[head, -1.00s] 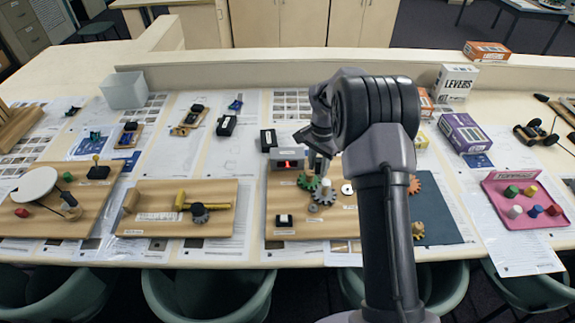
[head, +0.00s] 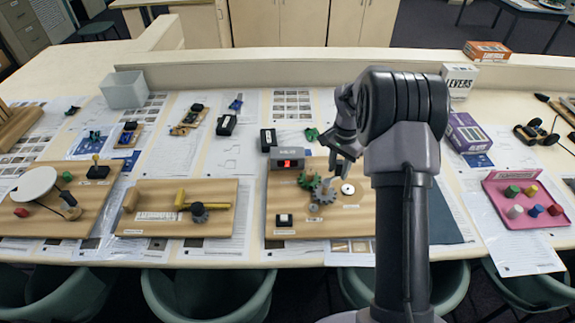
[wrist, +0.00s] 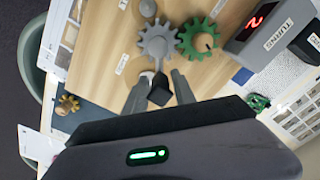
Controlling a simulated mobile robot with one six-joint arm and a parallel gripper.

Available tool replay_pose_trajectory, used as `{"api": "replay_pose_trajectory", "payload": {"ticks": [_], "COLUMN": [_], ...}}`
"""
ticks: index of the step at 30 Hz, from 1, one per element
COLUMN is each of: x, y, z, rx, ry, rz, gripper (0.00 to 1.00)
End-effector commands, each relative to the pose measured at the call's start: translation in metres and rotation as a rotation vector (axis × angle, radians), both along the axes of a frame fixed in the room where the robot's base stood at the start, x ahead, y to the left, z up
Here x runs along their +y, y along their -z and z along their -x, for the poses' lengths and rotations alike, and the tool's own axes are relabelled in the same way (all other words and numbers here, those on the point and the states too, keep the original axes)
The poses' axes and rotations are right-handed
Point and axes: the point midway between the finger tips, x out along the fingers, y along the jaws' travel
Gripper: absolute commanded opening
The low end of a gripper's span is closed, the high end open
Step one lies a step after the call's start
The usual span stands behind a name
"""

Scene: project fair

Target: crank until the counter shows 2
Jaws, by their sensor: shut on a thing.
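The counter box (head: 291,158) stands at the back of a wooden board (head: 290,205). Its red display also shows in the wrist view (wrist: 256,18), where the digit reads as a 2, seen turned. A green gear (wrist: 198,40) meshes with a grey gear (wrist: 157,43) on the board. My gripper (wrist: 159,88) is shut on the dark crank knob (wrist: 160,96), beside the grey gear. In the head view my gripper (head: 339,164) is over the right part of the board, and my arm hides what is behind it.
A green part (head: 312,134) lies behind the board. Another wooden board (head: 185,225) with a yellow handle is to the left.

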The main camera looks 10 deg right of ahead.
Motion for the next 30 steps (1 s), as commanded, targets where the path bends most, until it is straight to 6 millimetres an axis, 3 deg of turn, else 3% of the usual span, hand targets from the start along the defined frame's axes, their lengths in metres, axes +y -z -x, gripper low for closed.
{"api": "replay_pose_trajectory", "payload": {"ticks": [21,22,24,25,30], "x": [0.0,0.0,0.0,0.0001,0.0002], "y": [-0.0003,-0.0003,-0.0003,-0.0003,-0.0002], "z": [-0.0002,-0.0002,-0.0002,-0.0002,-0.0001], "rx": [0.0,0.0,0.0,0.0,0.0], "ry": [0.001,0.001,0.001,0.001,0.001], "rz": [0.0,0.0,0.0,0.0,0.0], "gripper": [0.03,0.36,0.49,0.55,0.55]}}
